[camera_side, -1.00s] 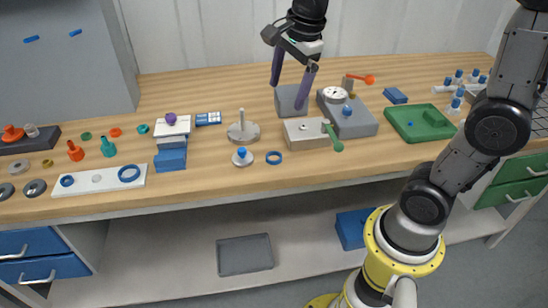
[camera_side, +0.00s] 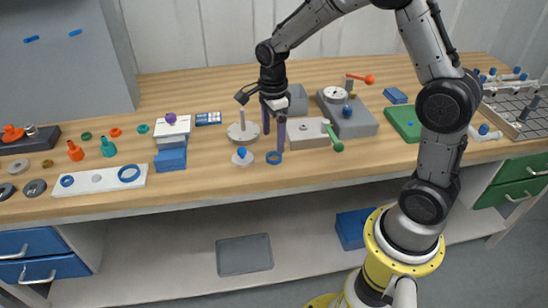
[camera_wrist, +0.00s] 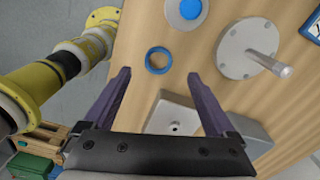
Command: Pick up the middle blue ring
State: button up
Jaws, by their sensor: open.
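A loose blue ring (camera_side: 274,162) lies flat on the wooden bench near its front edge. It also shows in the wrist view (camera_wrist: 148,62). Two more blue rings lie on the white plate (camera_side: 97,180) at the left: a smaller one (camera_side: 67,185) and a larger one (camera_side: 129,179). My gripper (camera_side: 273,140) is open and empty, pointing down above the loose ring. In the wrist view the ring shows just beyond the space between my fingertips (camera_wrist: 159,75). I cannot tell the exact height of the fingertips above the bench.
A disc with a blue knob (camera_side: 242,157) stands just left of the loose ring. Behind it is a grey flanged disc with a post (camera_side: 243,131). A pale block with a green lever (camera_side: 306,133) is close on the right. The bench's front strip is mostly clear.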

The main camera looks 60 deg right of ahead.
aim_at(274, 160)
jog(key=shift+s+f, duration=0.15)
jog(key=shift+f, duration=2.65)
jog(key=c, duration=1.4)
